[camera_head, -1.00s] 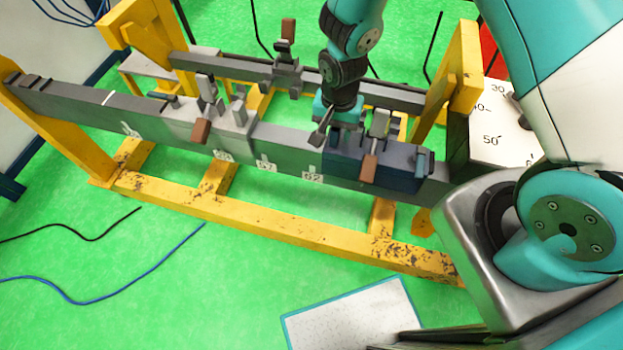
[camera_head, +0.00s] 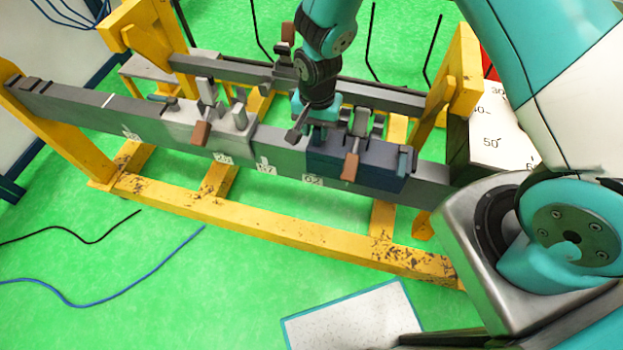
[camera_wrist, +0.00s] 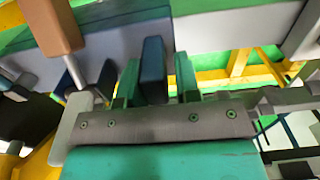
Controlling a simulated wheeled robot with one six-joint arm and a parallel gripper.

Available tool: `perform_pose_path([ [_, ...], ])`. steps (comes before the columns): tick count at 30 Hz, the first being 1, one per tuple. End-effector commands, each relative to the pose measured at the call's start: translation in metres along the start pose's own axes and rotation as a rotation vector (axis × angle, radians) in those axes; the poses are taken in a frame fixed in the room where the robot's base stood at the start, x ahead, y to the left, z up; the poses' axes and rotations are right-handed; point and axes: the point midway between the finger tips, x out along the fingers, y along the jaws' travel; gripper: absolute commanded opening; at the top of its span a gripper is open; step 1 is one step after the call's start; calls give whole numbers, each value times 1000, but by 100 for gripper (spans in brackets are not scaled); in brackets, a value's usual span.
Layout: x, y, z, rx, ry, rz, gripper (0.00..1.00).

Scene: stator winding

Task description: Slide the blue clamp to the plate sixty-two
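The blue clamp (camera_head: 375,178) sits on the grey beam (camera_head: 285,157) toward its right end, with a brown-handled lever on top. Its left edge is above the plate sixty-two (camera_head: 313,181), a small white label on the beam's front. My gripper (camera_head: 317,140) reaches down at the clamp's left end. In the wrist view, its two green fingers (camera_wrist: 158,80) stand on either side of a dark blue upright post (camera_wrist: 152,62) of the clamp. The fingers look closed around it, though a thin gap shows on one side. The fingertips are hidden in the head view.
A grey clamp (camera_head: 190,130) with a brown handle sits further left on the beam. Another white plate (camera_head: 266,168) lies between the clamps. A rear beam (camera_head: 225,68) runs parallel behind. Yellow frame legs (camera_head: 458,80) stand at the ends. Bare beam shows between the two clamps.

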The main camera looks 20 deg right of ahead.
Motion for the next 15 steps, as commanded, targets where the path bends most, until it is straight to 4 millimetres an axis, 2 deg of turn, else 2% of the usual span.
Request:
perform_pose_path([
  [15,1,-53,0,-1,1,-2,30],
])
